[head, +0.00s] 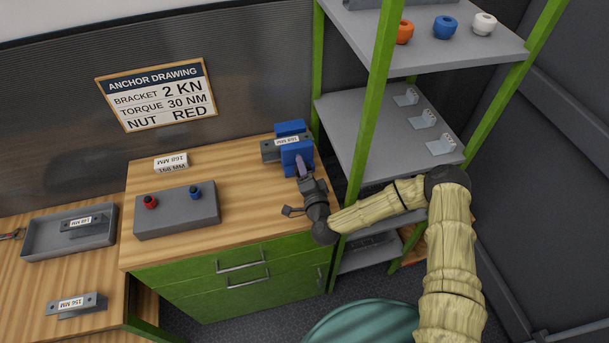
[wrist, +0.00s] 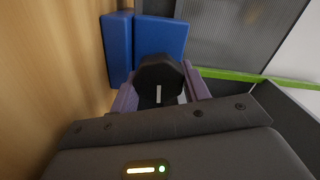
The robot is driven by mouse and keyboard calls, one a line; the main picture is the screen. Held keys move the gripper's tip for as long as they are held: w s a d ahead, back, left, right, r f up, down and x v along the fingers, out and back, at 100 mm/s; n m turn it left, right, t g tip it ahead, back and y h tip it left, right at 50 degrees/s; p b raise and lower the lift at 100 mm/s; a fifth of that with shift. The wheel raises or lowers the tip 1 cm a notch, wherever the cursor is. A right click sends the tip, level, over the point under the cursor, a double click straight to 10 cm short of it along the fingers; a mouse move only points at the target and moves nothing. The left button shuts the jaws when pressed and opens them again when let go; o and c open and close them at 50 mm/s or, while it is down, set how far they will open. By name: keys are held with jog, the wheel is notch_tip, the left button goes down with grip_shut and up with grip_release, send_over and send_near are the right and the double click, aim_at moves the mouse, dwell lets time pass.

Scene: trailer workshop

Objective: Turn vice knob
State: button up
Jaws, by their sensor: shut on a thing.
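The blue vice (head: 297,156) stands at the right end of the wooden workbench, with a grey bracket labelled 168 MM (head: 272,149) between its jaws. My gripper (head: 304,172) is at the front of the vice. In the wrist view the black vice knob (wrist: 159,73), with a white mark on its face, sits between the purple fingers, and my gripper is shut on it. The blue vice jaws (wrist: 162,38) show just behind the knob. In the head view my gripper hides the knob.
A grey block with a red knob (head: 150,202) and a blue knob (head: 195,192) lies on the workbench (head: 245,205). A green-posted shelf (head: 375,130) stands close right of the vice. A tray (head: 40,240) and loose bracket (head: 76,305) are at left. An anchor drawing sign (head: 157,95) hangs behind.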

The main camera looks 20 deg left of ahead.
jog(key=m+b, duration=0.1)
jog(key=m, duration=0.1)
jog(key=f+m+b, duration=0.1)
jog(key=m+b, duration=0.1)
jog(key=shift+s+d+m, duration=0.1)
jog(key=shift+d+m, duration=0.05)
jog(key=shift+m, duration=0.25)
jog(key=m+b, duration=0.3)
jog(key=shift+f+m, duration=0.1)
jog(key=shift+m, duration=0.2)
jog(key=m+b, duration=0.2)
jog(key=m, duration=0.3)
jog(key=shift+s+b, duration=0.1)
jog(key=shift+b, duration=0.3)
jog(key=shift+a+m+b, duration=0.25)
jog(key=shift+m+b, duration=0.3)
jog(key=shift+m, duration=1.15)
jog(key=o, duration=1)
jog(key=shift+s+r, duration=0.15)
jog(key=shift+r, duration=0.15)
